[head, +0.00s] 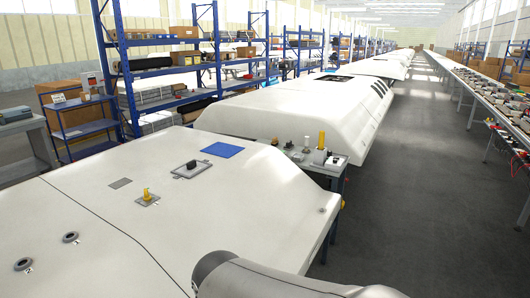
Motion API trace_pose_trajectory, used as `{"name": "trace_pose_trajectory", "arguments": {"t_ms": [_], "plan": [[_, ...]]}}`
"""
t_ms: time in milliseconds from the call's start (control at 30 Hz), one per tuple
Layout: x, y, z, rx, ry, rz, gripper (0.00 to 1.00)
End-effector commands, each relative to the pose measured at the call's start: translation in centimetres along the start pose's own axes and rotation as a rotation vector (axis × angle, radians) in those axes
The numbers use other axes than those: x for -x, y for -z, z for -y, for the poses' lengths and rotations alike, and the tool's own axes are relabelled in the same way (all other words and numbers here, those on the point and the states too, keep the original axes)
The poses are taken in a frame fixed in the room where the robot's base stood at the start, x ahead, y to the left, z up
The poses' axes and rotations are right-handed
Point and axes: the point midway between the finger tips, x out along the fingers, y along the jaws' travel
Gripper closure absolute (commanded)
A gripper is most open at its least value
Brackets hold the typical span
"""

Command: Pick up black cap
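A small black piece that looks like the black cap (191,163) sits on a grey square plate (180,171) on the large white panel. My gripper does not show in the head view. Only a grey and white rounded link of my arm crosses the bottom edge, well in front of the plate. A second small dark knob (306,142) stands on the narrow table behind the panel. It is too small to tell whether it is also a cap.
The white panel (110,225) also carries a yellow piece (146,194) on a plate, a blue square (222,150), a flat grey square (121,183) and two ringed holes (71,237). A yellow cylinder (321,141) stands behind. The panel's front middle is clear.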

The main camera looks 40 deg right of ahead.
Motion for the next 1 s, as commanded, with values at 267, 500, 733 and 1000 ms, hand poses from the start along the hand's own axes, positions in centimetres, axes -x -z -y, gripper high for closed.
{"name": "trace_pose_trajectory", "arguments": {"t_ms": [267, 500, 733, 1000], "plan": [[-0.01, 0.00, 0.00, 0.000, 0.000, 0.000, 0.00], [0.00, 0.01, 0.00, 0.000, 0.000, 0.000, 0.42], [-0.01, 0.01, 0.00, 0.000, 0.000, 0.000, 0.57], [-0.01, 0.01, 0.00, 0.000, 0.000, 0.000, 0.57]]}}
